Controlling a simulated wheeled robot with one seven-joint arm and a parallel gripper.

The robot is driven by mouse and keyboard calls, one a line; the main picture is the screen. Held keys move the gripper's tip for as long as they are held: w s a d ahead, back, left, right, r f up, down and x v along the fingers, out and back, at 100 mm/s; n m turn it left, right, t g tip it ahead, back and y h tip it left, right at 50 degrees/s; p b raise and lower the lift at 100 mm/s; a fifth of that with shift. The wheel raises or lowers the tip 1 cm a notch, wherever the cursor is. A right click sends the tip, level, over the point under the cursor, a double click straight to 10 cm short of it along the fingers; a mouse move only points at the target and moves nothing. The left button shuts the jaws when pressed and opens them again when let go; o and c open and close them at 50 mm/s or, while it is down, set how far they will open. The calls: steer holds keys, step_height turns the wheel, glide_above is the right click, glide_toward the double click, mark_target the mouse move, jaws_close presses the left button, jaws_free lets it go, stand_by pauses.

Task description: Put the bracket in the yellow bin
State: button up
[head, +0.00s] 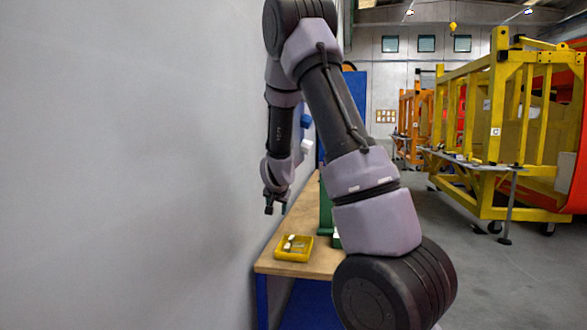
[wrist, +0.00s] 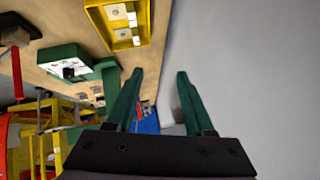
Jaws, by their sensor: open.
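The yellow bin (head: 292,257) sits on the near end of the wooden workbench. It also shows at the top of the wrist view (wrist: 144,22), with pale flat pieces (wrist: 117,12) inside. I cannot tell whether one of them is the bracket, and I cannot single out the bracket elsewhere. My gripper (head: 276,209) hangs above the bench, beyond the bin and near the wall. In the wrist view my gripper's green fingers (wrist: 160,72) are spread apart with nothing between them.
The workbench (head: 272,266) runs along the grey wall (head: 130,160). A green-and-white fixture with a dark part (wrist: 68,62) and small pale pieces (wrist: 88,91) lie on the bench. Yellow frames (head: 497,130) stand right, across open floor (head: 470,270).

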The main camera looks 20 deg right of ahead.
steer(key=s+a+r+y, duration=0.35)
steer(key=s+r, duration=0.55)
steer(key=r, duration=0.3)
steer(key=s+a+r+n, duration=0.1)
steer(key=s+r, duration=0.2)
steer(key=s, duration=0.5)
steer(key=s+a+r+n+g+y, duration=0.1)
steer(key=s+a+r, duration=0.1)
steer(key=s, duration=0.7)
steer(key=s+a+r+n, duration=0.2)
steer(key=s+r, duration=0.2)
steer(key=s, duration=0.5)
steer(key=shift+s+r+g, duration=0.15)
steer(key=shift+r+g, duration=0.05)
steer(key=shift+g, duration=0.1)
steer(key=shift+a, duration=0.1)
